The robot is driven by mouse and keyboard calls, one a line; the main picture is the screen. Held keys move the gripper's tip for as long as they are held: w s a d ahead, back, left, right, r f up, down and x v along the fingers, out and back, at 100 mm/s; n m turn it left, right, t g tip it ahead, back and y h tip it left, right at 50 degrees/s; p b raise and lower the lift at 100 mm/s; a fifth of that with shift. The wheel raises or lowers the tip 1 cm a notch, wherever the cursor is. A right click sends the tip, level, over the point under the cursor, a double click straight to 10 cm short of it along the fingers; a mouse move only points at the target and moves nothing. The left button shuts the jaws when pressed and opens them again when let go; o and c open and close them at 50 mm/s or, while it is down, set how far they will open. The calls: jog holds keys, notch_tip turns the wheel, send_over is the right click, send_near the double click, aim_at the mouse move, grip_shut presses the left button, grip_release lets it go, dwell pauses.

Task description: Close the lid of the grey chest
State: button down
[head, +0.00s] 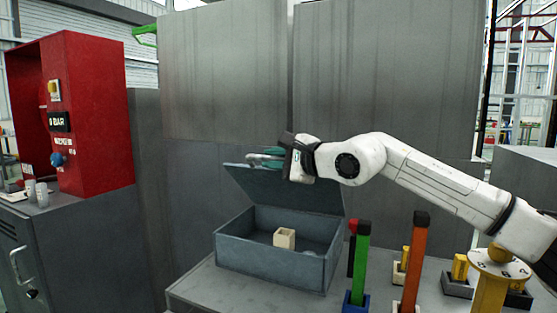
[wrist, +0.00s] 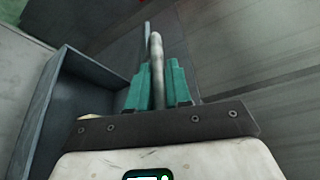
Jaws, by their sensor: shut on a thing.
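The grey chest (head: 270,264) stands on the table with its lid (head: 300,195) raised and leaning back. Its open inside shows, with a small cream block (head: 285,238) in it. In the wrist view, the teal fingers (wrist: 158,85) close around a pale bar-like part at the lid's edge (wrist: 157,60). The chest's wall (wrist: 50,105) shows to the left there. The exact contact is partly hidden by the fingers.
Green (head: 360,262) and orange (head: 414,260) upright bars stand in holders right of the chest, with yellow pieces (head: 460,266) beyond. Tall grey panels (head: 225,100) rise close behind. A red box (head: 95,110) stands on a cabinet at the left.

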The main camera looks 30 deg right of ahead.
jog(key=shift+r, duration=0.1)
jog(key=c, duration=1.1)
grip_release()
jog(key=b+v, duration=0.1)
jog(key=v, duration=1)
jog(key=shift+w, duration=0.1)
